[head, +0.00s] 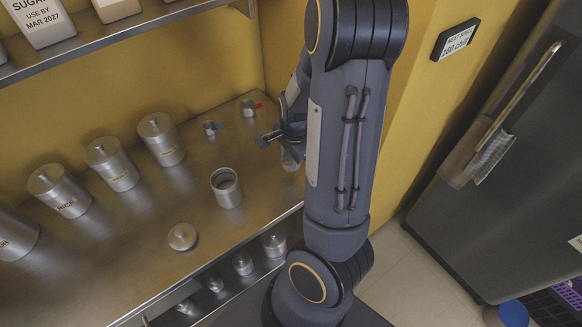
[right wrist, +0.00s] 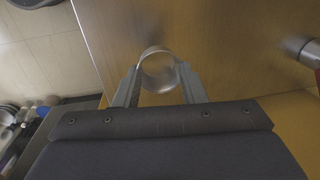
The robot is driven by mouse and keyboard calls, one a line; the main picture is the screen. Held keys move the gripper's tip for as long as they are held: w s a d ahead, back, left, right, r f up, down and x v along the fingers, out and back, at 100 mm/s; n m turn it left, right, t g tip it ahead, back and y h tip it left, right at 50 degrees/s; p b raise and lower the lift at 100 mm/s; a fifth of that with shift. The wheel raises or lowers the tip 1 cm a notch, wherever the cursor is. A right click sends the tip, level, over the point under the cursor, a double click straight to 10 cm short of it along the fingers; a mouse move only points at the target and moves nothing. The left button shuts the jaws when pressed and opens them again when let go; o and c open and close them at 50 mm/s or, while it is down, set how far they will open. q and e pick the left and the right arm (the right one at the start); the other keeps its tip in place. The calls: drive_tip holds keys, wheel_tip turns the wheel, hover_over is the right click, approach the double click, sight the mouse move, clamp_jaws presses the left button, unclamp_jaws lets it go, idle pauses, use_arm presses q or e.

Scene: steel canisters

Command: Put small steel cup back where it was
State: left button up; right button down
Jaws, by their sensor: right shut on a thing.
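The small steel cup (right wrist: 158,72) is between the two fingers of my right gripper (right wrist: 157,90) in the right wrist view, and its round rim shows. In the head view the cup (head: 290,160) shows only in part beside my right arm, over the right end of the steel counter (head: 150,215). My right gripper (head: 284,140) is shut on it, and my arm hides much of the grip. I cannot tell whether the cup touches the counter. My left gripper is not in view.
Two other small steel cups (head: 210,128) (head: 249,108) stand near the wall, one beside something red. An open canister (head: 227,190) and a loose lid (head: 182,237) are on the counter. Lidded canisters (head: 112,165) line the back left. Small canisters (head: 243,264) stand on a lower shelf.

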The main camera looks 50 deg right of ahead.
sight(291, 163)
drive_tip(key=shift+w+d+f, duration=0.15)
drive_tip(key=shift+d+f, duration=0.05)
drive_tip(key=shift+f, duration=0.05)
drive_tip(key=shift+w+d+f, duration=0.1)
drive_tip(key=shift+f, duration=0.85)
drive_tip(key=shift+w+d+f, duration=0.1)
drive_tip(key=shift+f, duration=0.8)
drive_tip(key=shift+f+b, duration=0.1)
drive_tip(key=shift+b, duration=0.3)
drive_tip(key=c, duration=0.9)
unclamp_jaws()
